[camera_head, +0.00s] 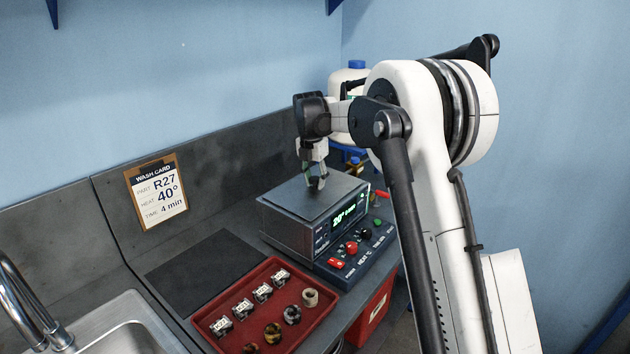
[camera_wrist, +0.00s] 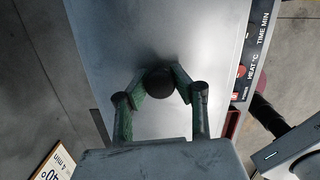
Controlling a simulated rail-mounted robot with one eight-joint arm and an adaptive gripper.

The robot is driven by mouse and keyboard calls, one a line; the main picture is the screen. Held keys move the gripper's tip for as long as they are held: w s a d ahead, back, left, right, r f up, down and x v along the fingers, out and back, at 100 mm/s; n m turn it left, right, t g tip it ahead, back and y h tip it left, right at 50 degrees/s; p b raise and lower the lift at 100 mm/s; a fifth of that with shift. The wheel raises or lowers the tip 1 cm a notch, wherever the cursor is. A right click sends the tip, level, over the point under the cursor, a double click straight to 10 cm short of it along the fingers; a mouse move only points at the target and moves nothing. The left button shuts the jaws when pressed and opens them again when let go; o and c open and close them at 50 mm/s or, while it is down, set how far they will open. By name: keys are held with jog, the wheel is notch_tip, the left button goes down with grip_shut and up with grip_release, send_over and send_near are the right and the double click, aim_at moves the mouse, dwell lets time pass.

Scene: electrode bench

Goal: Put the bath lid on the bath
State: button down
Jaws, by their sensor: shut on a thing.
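The bath (camera_head: 288,230) is a grey metal box with a lit green display on its front. The flat grey bath lid (camera_head: 285,198) lies level over the top of the bath, and its edges look lined up with the box. I cannot tell whether a thin gap is left under it. My gripper (camera_head: 316,184) points down over the lid and is shut on its round black knob. In the wrist view the green finger pads grip the knob (camera_wrist: 159,81) from both sides, and the lid (camera_wrist: 110,45) fills the middle. The bath's inside is hidden.
A control panel (camera_head: 357,250) with buttons and knobs fronts the bath. A red tray (camera_head: 285,327) of small parts, a dark mat (camera_head: 205,270) and a sink (camera_head: 120,330) lie to the left. A white jug (camera_head: 345,88) stands behind. A wash card (camera_head: 157,192) leans on the splashback.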

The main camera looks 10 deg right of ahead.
jog(key=shift+f, duration=0.15)
jog(key=c, duration=0.9)
grip_release()
jog(key=shift+r+p, duration=1.5)
jog(key=shift+r, duration=2.05)
